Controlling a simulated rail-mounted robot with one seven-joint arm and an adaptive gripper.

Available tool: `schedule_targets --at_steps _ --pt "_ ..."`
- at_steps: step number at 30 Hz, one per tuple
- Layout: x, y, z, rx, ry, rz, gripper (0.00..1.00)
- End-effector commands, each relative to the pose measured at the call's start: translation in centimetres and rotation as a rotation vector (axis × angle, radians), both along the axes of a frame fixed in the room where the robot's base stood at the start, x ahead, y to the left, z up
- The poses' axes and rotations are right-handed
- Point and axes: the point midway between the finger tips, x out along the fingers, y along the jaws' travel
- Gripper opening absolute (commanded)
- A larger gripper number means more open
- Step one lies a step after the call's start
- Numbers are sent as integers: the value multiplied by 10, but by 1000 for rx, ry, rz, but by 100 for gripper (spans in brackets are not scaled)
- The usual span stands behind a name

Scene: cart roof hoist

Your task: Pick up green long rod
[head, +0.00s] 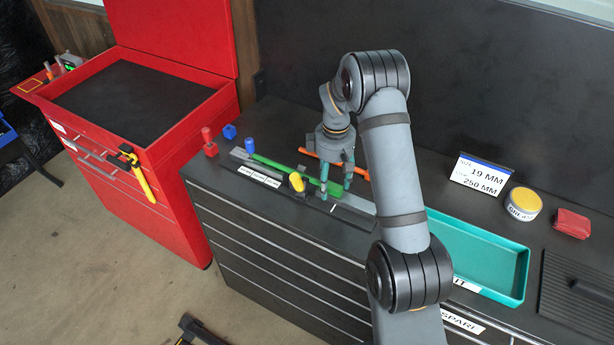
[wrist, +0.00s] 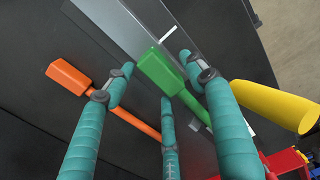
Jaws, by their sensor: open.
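The green long rod (head: 280,166) lies along a grey metal strip on the dark bench top in the head view, its thick block end at the right. In the wrist view the block end of the green rod (wrist: 160,72) shows between the fingers, with the thin shaft running to the lower right. My gripper (head: 337,179) has teal fingers and is over the block end of the rod. In the wrist view my gripper (wrist: 157,76) has its fingers spread around the green block, holding nothing. Whether the fingers touch the rod cannot be told.
An orange rod (wrist: 75,78) lies beside the green one. A yellow cylinder (head: 297,182) stands close to the gripper. Red (head: 208,141) and blue (head: 229,131) pieces stand at the left. A teal tray (head: 515,275) and a size sign (head: 481,175) are at the right.

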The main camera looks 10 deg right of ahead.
Motion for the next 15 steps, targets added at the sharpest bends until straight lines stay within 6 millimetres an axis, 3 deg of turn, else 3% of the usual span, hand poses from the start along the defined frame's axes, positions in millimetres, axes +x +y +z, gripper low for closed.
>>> schedule_targets --at_steps 2,15 --pt "0 0 0 0 0 0 55" --pt "0 0 0 0 0 0 29"
